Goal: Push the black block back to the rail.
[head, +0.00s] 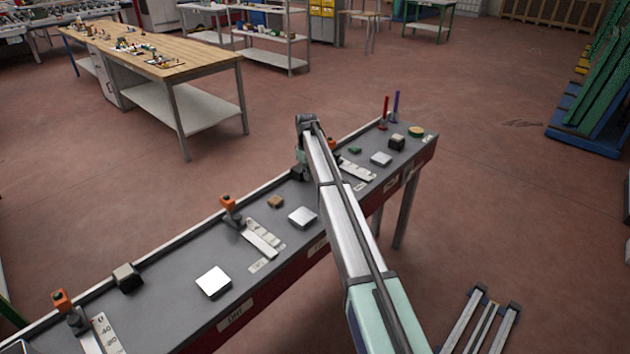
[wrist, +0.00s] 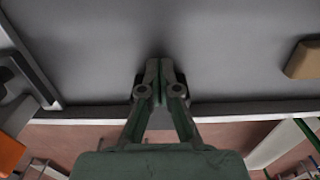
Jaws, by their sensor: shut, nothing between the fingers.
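One block (head: 127,278) sits at the left, close to the pale rail (head: 178,240) along the bench's back edge. The other block (head: 397,142) stands near the right end, away from the rail. My gripper (head: 298,174) points down at the back edge in the middle of the bench, partly beside my arm. In the wrist view my gripper (wrist: 160,68) is shut and empty over grey surface. The rail (wrist: 225,110) crosses behind the fingers. No black block shows there.
A small brown block (head: 275,202) is near my gripper, and in the wrist view (wrist: 304,60). Orange-knobbed stops (head: 230,206) stand along the bench. Pale square plates (head: 213,281) lie toward the front. Red and purple posts (head: 384,112) stand at the far end.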

